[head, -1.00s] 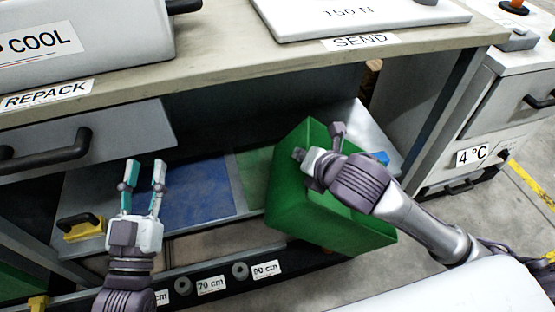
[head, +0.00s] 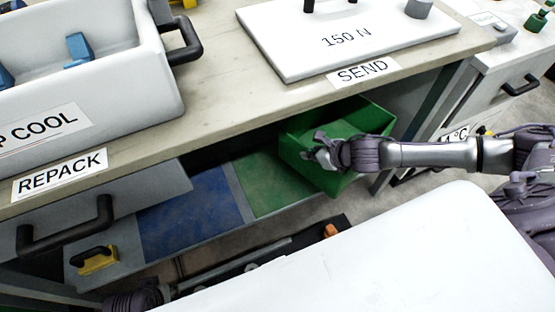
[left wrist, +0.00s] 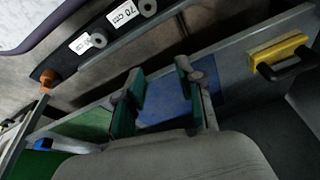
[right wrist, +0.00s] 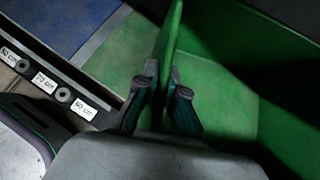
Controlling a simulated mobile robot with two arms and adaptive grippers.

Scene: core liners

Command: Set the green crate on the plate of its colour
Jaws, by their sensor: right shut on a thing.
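The green crate (head: 374,118) is open-topped, tilted in the head view, and under the SEND end of the bench. My right gripper (head: 322,153) is shut on its near wall; the right wrist view shows the wall between the fingers (right wrist: 160,98). The green plate (head: 275,183) lies on the low shelf left of the crate, which hides its right part. Bare plate also shows beside the crate wall in the right wrist view (right wrist: 122,62). I cannot tell whether the crate touches the shelf. My left gripper (left wrist: 153,92) is open and empty above the shelf.
The blue plate (head: 190,213) lies left of the green one, with a yellow block with a black handle (head: 95,258) at the shelf's left end. The benchtop (head: 225,100) overhangs the shelf. A drawer (head: 100,205) with a black handle juts out at left.

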